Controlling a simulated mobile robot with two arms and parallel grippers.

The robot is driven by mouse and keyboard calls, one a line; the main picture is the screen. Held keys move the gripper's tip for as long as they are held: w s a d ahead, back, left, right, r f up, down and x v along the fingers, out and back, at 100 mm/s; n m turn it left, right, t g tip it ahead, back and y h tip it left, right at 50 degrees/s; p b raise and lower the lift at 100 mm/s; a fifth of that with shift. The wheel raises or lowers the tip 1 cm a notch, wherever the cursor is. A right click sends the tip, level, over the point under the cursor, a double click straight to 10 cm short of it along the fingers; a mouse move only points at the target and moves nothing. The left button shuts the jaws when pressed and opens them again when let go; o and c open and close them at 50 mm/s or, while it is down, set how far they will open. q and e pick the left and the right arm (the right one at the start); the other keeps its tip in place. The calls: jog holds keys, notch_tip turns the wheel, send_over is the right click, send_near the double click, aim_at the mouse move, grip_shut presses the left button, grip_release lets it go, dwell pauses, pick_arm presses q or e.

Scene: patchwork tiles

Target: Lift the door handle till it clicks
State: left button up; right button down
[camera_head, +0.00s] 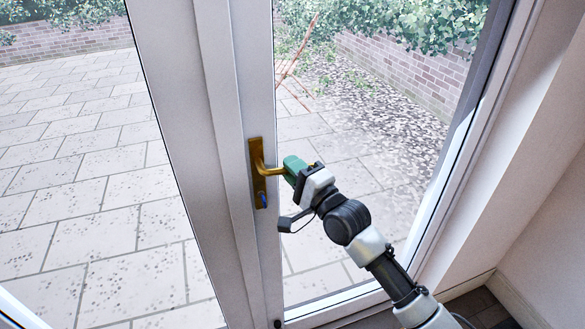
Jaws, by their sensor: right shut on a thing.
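The brass door handle (274,170) sticks out to the right from its brass backplate (257,180) on the white door frame. The lever looks roughly level. A blue piece (262,199) sits low on the backplate. My right gripper (292,168), with green at its fingers, is shut on the outer end of the lever. The gripper hides the lever's tip. My right arm comes in from the lower right. My left gripper is not in view.
Glass panes stand on both sides of the white door upright (230,130). Outside are paving slabs (90,190), a brick wall (405,65) and bushes. A white wall (530,160) and skirting board (520,303) bound the right side.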

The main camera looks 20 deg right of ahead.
jog(key=shift+r+n+p, duration=0.45)
jog(key=shift+n+p, duration=0.15)
jog(key=shift+p, duration=0.2)
jog(key=r+n+g+p, duration=0.1)
jog(key=r+n+p, duration=0.1)
jog(key=p, duration=0.3)
jog(key=a+r+n+g+p, duration=0.1)
jog(key=n+g+p, duration=0.1)
jog(key=n+p, duration=0.2)
jog(key=shift+r+h+p, duration=0.3)
jog(key=shift+r+p, duration=0.1)
jog(key=shift+p, duration=0.05)
jog(key=shift+a+r+n+g+h+p, duration=0.15)
jog(key=shift+a+n+g+h+p, duration=0.15)
jog(key=shift+n+p, duration=0.65)
